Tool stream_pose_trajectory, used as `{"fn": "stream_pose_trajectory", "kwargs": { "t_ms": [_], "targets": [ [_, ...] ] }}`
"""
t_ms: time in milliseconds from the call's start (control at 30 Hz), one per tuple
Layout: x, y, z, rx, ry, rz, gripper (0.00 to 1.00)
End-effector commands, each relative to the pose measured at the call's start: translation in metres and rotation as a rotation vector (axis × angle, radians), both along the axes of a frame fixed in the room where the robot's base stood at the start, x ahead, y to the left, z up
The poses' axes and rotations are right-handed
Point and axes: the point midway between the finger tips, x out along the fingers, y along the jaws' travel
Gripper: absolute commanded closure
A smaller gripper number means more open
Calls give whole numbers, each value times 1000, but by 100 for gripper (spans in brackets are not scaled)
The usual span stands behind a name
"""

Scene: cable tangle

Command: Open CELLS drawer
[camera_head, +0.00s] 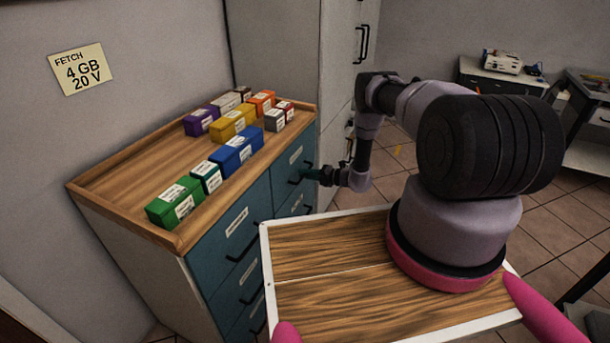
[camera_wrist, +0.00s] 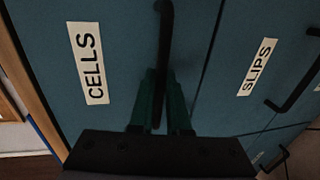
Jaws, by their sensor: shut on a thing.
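The CELLS drawer (camera_wrist: 108,25) is a teal front with a white CELLS label (camera_wrist: 88,62), which reads clearly in the wrist view. Its black bar handle (camera_wrist: 165,45) runs between the two dark green fingers of my gripper (camera_wrist: 161,100). My gripper is shut on this handle. In the head view, my gripper (camera_head: 318,174) is at the upper right drawer (camera_head: 283,182) of the teal-fronted cabinet. That drawer looks roughly flush with the cabinet. The fingers partly hide the handle.
The SLIPS drawer (camera_wrist: 240,60) adjoins CELLS, with its own black handle (camera_wrist: 295,88). Several coloured labelled boxes stand on the cabinet's wooden top (camera_head: 140,172). A tall grey cabinet (camera_head: 285,60) stands behind. A note (camera_head: 82,69) reads "FETCH 4 GB 20 V".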

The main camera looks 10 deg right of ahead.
Motion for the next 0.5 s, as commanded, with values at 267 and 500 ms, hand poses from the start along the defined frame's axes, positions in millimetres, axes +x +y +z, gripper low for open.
{"fn": "stream_pose_trajectory", "kwargs": {
  "t_ms": [267,500],
  "targets": [
    [-1,-3,1,1,-1,-2,100],
    [-17,-27,0,1,1,-5,100]
  ]
}}
